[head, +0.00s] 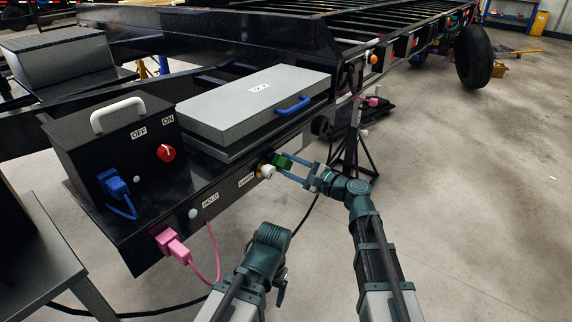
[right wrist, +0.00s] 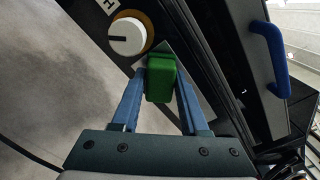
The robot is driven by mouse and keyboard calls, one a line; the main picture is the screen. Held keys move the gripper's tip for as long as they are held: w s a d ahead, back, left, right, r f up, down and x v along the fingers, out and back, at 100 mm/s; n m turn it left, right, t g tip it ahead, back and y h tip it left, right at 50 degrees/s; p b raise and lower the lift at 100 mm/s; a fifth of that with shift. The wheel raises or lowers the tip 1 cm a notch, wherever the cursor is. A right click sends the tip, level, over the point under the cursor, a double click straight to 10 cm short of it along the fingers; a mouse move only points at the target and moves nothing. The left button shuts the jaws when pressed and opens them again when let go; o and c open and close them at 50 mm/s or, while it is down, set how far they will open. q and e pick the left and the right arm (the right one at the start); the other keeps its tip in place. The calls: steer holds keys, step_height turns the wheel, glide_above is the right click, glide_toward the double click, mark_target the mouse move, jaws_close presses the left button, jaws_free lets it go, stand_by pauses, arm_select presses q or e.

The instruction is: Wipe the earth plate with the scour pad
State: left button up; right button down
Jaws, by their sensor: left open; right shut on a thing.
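The green scour pad (head: 283,160) is held between the blue fingers of my right gripper (head: 285,168). In the right wrist view the fingers are shut on the pad (right wrist: 161,84), which is against or just in front of a grey metal plate (right wrist: 197,104), apparently the earth plate. The pad and fingers hide much of that plate, and I cannot tell whether they touch. The EARTH label (head: 246,180) is on the black beam to the left of the pad. My left gripper (head: 281,294) is low in the head view, pointing down, open and away from the beam.
A white knob with a brass-coloured ring (right wrist: 127,36) sits close beside the pad. A black control box (head: 115,150) with a red knob, blue plug and white handle stands on the frame. A pink plug (head: 172,246) and cable hang below.

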steer(key=shift+v, duration=2.75)
steer(key=v, duration=0.3)
steer(key=shift+r, duration=0.1)
